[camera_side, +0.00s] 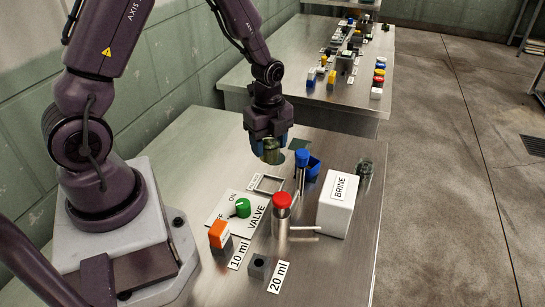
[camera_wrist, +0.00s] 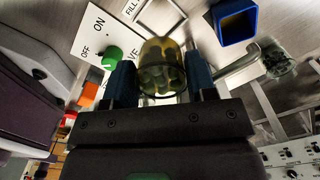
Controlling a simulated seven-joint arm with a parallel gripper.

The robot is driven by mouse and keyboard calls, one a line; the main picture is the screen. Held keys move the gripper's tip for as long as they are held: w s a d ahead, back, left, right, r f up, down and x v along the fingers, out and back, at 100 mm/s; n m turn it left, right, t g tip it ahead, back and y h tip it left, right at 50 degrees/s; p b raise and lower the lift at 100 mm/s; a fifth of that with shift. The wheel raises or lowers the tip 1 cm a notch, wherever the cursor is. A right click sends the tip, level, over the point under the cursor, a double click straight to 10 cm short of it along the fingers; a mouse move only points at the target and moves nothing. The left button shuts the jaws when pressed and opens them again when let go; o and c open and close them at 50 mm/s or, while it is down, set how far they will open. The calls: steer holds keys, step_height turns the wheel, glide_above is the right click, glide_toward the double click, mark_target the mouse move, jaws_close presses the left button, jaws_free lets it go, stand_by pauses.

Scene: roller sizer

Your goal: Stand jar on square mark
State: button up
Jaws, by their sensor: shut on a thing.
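An olive-tinted glass jar (camera_side: 271,154) is held in my gripper (camera_side: 268,146), above the table in the side view. In the wrist view the jar (camera_wrist: 161,66) sits between the two blue fingers of my gripper (camera_wrist: 160,80), which touch its sides. A pale square outline (camera_side: 268,184) labelled FILL lies on the table below and in front of the jar. Part of this outline (camera_wrist: 160,16) shows beyond the jar in the wrist view.
A red-topped tap (camera_side: 281,212), white BRINE box (camera_side: 338,205) and another glass jar (camera_side: 364,172) stand nearby. A green valve knob (camera_side: 242,207) and orange-topped block (camera_side: 219,235) are front left.

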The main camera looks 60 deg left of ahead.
steer(key=w+a+r, duration=0.2)
steer(key=a+r, duration=0.2)
steer(key=a, duration=0.2)
glide_above(299, 144)
steer(key=f, duration=0.9)
steer(key=shift+s+d, duration=0.2)
steer(key=shift+s, duration=0.05)
steer(key=shift+w+a+f, duration=0.1)
steer(key=shift+w+f, duration=0.1)
steer(key=shift+f, duration=1.7)
steer(key=o, duration=1)
steer(key=shift+f, duration=0.1)
steer(key=shift+c, duration=0.2)
